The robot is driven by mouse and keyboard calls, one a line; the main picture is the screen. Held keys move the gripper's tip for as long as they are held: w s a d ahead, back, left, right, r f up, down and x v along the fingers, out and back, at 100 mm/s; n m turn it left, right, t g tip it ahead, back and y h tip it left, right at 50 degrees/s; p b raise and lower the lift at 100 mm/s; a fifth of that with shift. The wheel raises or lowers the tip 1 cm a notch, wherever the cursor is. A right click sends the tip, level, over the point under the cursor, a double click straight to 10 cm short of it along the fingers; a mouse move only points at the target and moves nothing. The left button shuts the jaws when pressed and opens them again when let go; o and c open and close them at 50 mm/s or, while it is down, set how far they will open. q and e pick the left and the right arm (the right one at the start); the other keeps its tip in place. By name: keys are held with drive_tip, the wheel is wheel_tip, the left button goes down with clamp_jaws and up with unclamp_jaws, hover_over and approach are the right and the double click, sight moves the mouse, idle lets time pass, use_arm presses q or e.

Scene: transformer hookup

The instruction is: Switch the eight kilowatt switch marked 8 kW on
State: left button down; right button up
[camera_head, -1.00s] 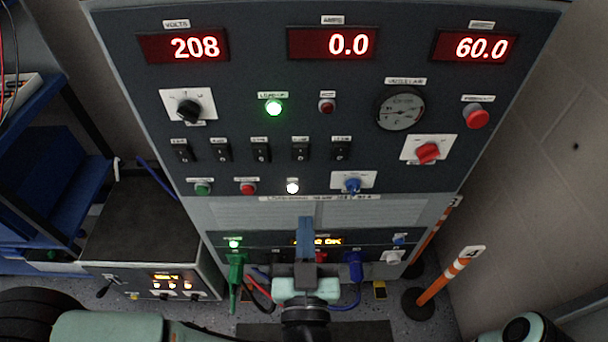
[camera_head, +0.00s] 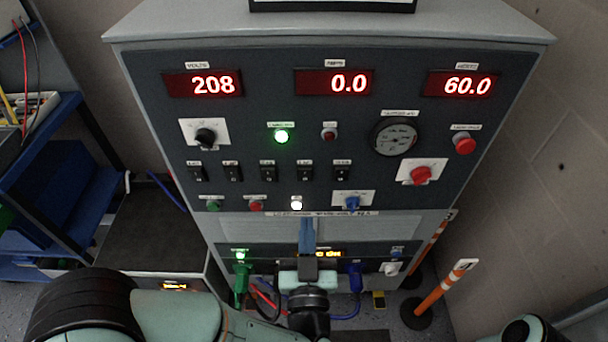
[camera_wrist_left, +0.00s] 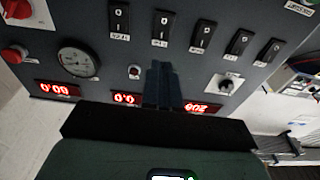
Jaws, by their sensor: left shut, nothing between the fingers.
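A row of several black rocker switches (camera_head: 269,173) sits across the middle of the grey load bank panel. The same row shows upside down in the left wrist view (camera_wrist_left: 202,35). Each switch has a small white label; I cannot read which one is marked 8 kW. All the rockers look alike, and I cannot tell their positions surely. My left gripper (camera_head: 307,222) is shut and empty, its blue fingers pointing up below the switch row in the head view. It shows in the left wrist view (camera_wrist_left: 161,68) with its fingertips apart from the switches. My right gripper is out of view.
Above the switches are red displays (camera_head: 334,83), a green lit lamp (camera_head: 281,136), a black knob (camera_head: 205,136) and a gauge (camera_head: 395,137). Red knobs are at the right. Buttons and a blue knob (camera_head: 352,203) lie below. An orange-striped post (camera_head: 441,288) stands at right.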

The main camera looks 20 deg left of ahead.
sight(305, 171)
use_arm(q)
drive_tip(key=p+x, duration=0.3)
drive_tip(key=x, duration=0.7)
drive_tip(key=shift+w+a+f, duration=0.1)
drive_tip(key=shift+w+a, duration=0.05)
drive_tip(key=shift+w, duration=0.2)
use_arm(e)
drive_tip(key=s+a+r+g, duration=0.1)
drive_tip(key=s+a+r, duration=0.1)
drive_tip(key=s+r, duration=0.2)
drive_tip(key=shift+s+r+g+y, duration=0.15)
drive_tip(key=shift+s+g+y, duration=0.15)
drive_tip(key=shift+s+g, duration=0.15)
use_arm(q)
drive_tip(key=shift+w+a+r, duration=0.1)
drive_tip(key=shift+w+r, duration=0.1)
drive_tip(key=shift+s, duration=0.1)
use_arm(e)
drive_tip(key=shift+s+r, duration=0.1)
